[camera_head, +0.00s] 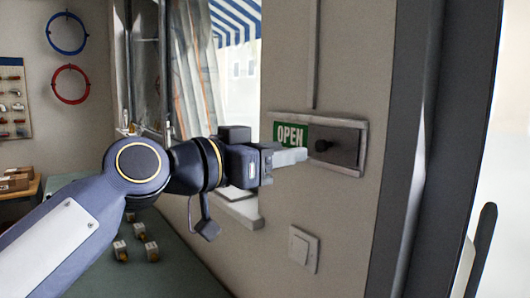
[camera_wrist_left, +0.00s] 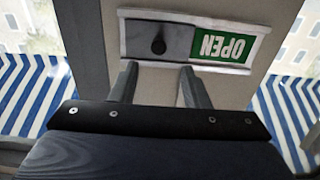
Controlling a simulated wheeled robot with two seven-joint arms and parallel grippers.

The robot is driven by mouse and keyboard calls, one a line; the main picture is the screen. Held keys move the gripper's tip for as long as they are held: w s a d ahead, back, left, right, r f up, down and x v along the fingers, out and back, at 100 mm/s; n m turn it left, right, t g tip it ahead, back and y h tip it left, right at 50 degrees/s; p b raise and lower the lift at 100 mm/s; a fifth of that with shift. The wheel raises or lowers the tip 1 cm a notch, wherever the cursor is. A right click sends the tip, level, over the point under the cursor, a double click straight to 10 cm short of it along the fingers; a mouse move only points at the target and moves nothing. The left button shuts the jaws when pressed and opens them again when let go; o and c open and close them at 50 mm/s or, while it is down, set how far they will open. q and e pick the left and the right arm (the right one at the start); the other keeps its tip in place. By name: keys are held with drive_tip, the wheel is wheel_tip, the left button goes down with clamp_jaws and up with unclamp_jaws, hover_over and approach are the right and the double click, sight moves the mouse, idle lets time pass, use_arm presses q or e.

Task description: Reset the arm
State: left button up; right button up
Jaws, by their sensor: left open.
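My left arm comes in from the left in the head view, with its left gripper (camera_head: 291,157) raised in front of the wall. The gripper is close to a sign panel (camera_head: 362,122) that has a dark slider with a round black knob (camera_head: 321,146) and a green OPEN label (camera_head: 291,134). In the left wrist view the two fingers of the left gripper (camera_wrist_left: 158,85) are apart with nothing between them. The sign panel (camera_wrist_left: 190,14) lies beyond the fingertips there, with the knob (camera_wrist_left: 158,46) in line with the gap. My right gripper is not in view.
A light switch (camera_head: 303,249) is on the wall below the sign. A window with a sill (camera_head: 243,211) is behind the arm. A green-topped counter (camera_head: 175,265) holds several small fittings. A dark door frame (camera_head: 420,150) stands at the right.

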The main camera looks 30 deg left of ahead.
use_arm(q)
drive_tip(key=s+d+f+n+g+y, duration=0.1)
drive_tip(key=s+f, duration=0.4)
drive_tip(key=f, duration=0.9)
drive_tip(key=s+d+f+n+g+y, duration=0.1)
drive_tip(key=s+f+n+g, duration=0.2)
drive_tip(key=f, duration=1.1)
drive_tip(key=s+d+f+n+g+y, duration=0.1)
drive_tip(key=s+f+g, duration=0.6)
drive_tip(key=f, duration=0.7)
drive_tip(key=shift+s+d+f+n, duration=0.3)
drive_tip(key=shift+s+d+n, duration=0.35)
drive_tip(key=shift+s, duration=0.4)
drive_tip(key=shift+a, duration=0.1)
